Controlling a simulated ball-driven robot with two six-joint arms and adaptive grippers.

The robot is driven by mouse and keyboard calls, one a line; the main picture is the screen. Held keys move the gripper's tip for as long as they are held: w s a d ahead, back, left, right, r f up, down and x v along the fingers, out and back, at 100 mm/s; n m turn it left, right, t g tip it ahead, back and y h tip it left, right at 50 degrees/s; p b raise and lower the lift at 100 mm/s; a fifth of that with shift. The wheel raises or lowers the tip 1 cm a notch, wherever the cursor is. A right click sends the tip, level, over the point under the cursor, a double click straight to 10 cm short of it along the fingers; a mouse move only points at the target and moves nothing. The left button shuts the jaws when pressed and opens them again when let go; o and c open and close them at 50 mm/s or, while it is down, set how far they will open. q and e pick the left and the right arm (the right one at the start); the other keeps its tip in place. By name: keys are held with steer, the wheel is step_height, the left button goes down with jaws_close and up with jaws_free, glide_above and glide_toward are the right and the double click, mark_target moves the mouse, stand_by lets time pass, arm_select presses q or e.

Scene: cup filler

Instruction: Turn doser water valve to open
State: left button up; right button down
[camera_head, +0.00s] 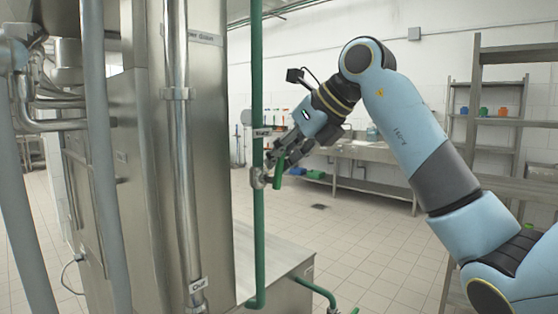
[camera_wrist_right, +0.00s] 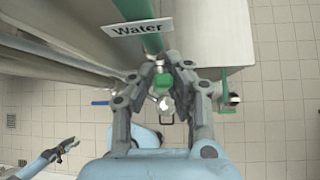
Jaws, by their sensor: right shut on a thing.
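The water valve is on the vertical green pipe (camera_head: 258,90); its metal body (camera_head: 258,179) is at mid-height in the head view. Its green handle (camera_head: 279,173) stands close beside the pipe, roughly upright. In the wrist view the handle (camera_wrist_right: 163,81) is seen end-on between the fingertips. My right gripper (camera_head: 276,157) is shut on the handle, and it also shows in the right wrist view (camera_wrist_right: 163,78). A label reading "Water" (camera_wrist_right: 138,28) is just above. My left gripper (camera_wrist_right: 69,150) shows small at the lower left of the wrist view, its fingers apart and empty.
A steel machine column (camera_head: 150,180) stands left of the pipe, with a steel box (camera_head: 285,270) below. Other valves with a blue handle (camera_wrist_right: 101,103) and a green handle (camera_wrist_right: 226,110) show lower down. Open tiled floor (camera_head: 370,255) lies to the right.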

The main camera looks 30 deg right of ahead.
steer(key=shift+s+a+f+h, duration=0.1)
steer(key=shift+a+h, duration=0.15)
steer(key=shift+h, duration=0.05)
stand_by(0.5)
steer(key=shift+s+f, duration=0.1)
steer(key=shift+f, duration=0.1)
stand_by(1.4)
steer(key=c, duration=1.7)
jaws_free()
steer(key=shift+a+n, duration=0.1)
steer(key=shift+n, duration=0.2)
steer(key=o, duration=0.4)
steer(key=shift+a+r, duration=0.1)
steer(key=shift+r, duration=0.1)
steer(key=shift+d+r, duration=0.1)
steer(key=shift+d, duration=0.1)
steer(key=shift+s+d+r, duration=0.1)
steer(key=shift+s+r, duration=0.05)
steer(key=shift+r, duration=0.1)
steer(key=v, duration=1.1)
steer(key=shift+s+a, duration=0.2)
